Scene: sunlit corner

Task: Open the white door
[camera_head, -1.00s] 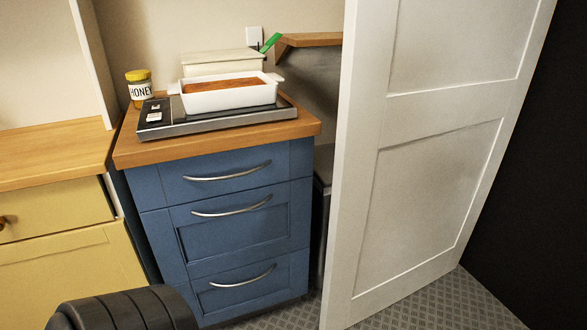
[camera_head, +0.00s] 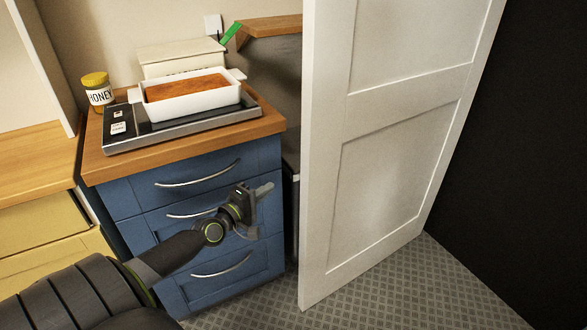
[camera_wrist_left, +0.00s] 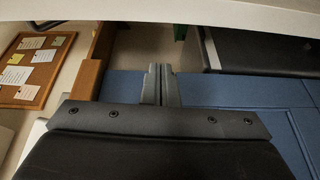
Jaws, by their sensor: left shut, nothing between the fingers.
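The white door (camera_head: 390,185) with recessed panels stands ajar at the right of the head view. Its near upright edge (camera_head: 310,170) faces me, and no handle shows on the visible face. My left gripper (camera_head: 264,190) is in front of the blue drawer cabinet (camera_head: 190,255), left of the door's edge and apart from it in the picture. Its fingers are together and empty; they also show closed in the left wrist view (camera_wrist_left: 160,80), with blue cabinet surfaces beyond. My right gripper is not in view.
A wooden counter (camera_head: 95,165) carries a tray (camera_head: 185,130) with a white baking dish (camera_head: 195,105) and a honey jar (camera_head: 98,92). Yellow cabinets (camera_head: 40,225) stand at left. Grey patterned floor (camera_head: 400,295) is clear before the door. A dark wall (camera_head: 530,190) is at right.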

